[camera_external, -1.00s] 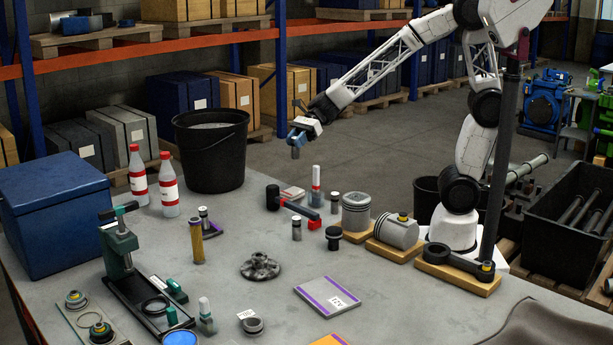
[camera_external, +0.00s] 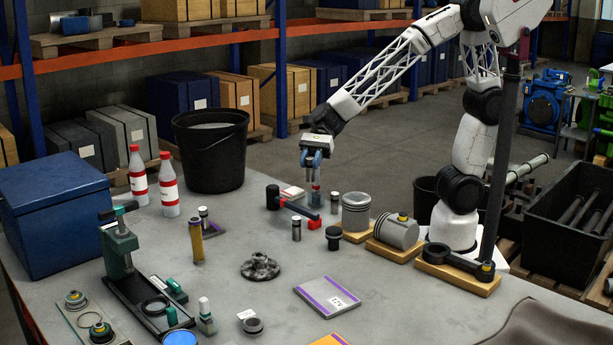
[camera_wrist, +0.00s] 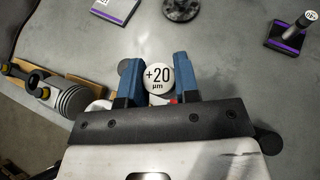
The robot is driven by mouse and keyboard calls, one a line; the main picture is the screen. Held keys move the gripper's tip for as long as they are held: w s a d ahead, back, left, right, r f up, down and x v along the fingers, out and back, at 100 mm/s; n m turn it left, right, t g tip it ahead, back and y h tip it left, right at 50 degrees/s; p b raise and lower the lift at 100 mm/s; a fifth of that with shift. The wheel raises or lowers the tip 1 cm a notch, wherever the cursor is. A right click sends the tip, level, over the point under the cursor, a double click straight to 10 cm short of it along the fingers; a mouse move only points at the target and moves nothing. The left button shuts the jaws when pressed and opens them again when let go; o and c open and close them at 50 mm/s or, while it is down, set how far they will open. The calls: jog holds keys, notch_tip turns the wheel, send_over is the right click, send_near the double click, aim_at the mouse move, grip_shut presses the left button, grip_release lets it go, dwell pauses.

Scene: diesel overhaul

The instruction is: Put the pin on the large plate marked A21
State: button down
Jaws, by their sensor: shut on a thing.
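My gripper (camera_external: 313,170) points down above the back middle of the bench, shut on a pin. In the wrist view the pin's round white top, marked "+20 µm" (camera_wrist: 158,76), sits between the blue fingers (camera_wrist: 157,82). The pin's lower part is hard to make out in the external view. A large flat grey plate with purple edge stripes (camera_external: 312,297) lies at the front middle of the bench. Its white label looks upside down and fits A21, but is small. Part of this plate shows at the top of the wrist view (camera_wrist: 115,8).
A red-topped tube (camera_external: 316,189) stands just under my gripper. A dark flanged part (camera_external: 260,267) lies left of the plate. The plate's top is bare.

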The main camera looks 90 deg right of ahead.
jog(key=s+a+n+g, duration=0.3)
jog(key=s+a, duration=0.5)
jog(key=a, duration=0.3)
jog(key=s+a+n+g, duration=0.2)
jog(key=s+a, duration=0.7)
jog(key=a, duration=0.2)
notch_tip(320, 180, down, 11)
jog(key=shift+a+g+y, duration=0.25)
jog(key=shift+g+y, duration=0.05)
jog(key=shift+y, duration=0.1)
jog(key=shift+w+a, duration=0.1)
jog(key=shift+w, duration=0.05)
send_over(335, 289)
jog(key=shift+f, duration=0.75)
jog(key=shift+f, duration=1.75)
